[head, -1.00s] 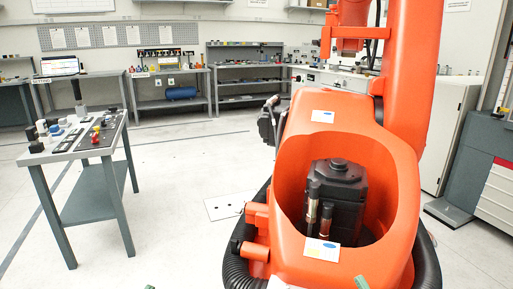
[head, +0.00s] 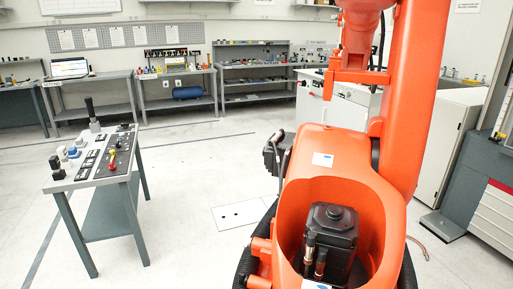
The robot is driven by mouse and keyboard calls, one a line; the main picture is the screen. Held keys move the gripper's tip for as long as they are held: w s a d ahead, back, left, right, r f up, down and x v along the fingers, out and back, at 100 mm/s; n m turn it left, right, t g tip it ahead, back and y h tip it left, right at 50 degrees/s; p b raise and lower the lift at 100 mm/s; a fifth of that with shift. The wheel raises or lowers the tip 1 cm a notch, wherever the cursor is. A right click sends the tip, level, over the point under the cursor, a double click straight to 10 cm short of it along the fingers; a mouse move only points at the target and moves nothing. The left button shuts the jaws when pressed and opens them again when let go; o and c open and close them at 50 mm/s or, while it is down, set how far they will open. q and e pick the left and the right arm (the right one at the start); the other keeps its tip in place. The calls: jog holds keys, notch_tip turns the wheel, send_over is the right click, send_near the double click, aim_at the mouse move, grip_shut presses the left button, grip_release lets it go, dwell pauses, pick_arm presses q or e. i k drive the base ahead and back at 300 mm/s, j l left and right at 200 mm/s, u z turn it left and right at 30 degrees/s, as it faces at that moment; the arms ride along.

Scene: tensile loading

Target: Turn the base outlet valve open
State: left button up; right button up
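I cannot make out a base outlet valve for certain in the head view. A large orange industrial robot arm (head: 338,150) stands in front of me on the right. A black motor-like unit (head: 331,232) with two metal-ended cylinders sits in the opening of its base. Orange stubs (head: 260,250) stick out at the base's left side, beside a thick black hose. The lower part of the base is cut off by the picture's bottom edge. Neither of my grippers is in view.
Benches (head: 177,103) and shelves line the back wall. A grey cabinet (head: 478,180) is at the right. The floor (head: 190,180) between table and orange robot is clear.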

aim_at(247, 242)
jog(key=i+j+z, duration=0.2)
jog(key=j+z, duration=0.2)
jog(key=j, duration=0.6)
jog(key=j+z, duration=0.45)
jog(key=j, duration=0.6)
jog(key=u, duration=0.4)
jog(key=i+j+u, duration=0.15)
jog(key=j, duration=0.15)
jog(key=j+u, duration=0.2)
jog(key=i+j+u, duration=0.35)
jog(key=i+j, duration=0.4)
jog(key=i+z, duration=0.35)
jog(key=i+j+z, duration=0.1)
jog(key=i+z, duration=0.25)
jog(key=i+j+z, duration=0.3)
jog(key=l, duration=0.1)
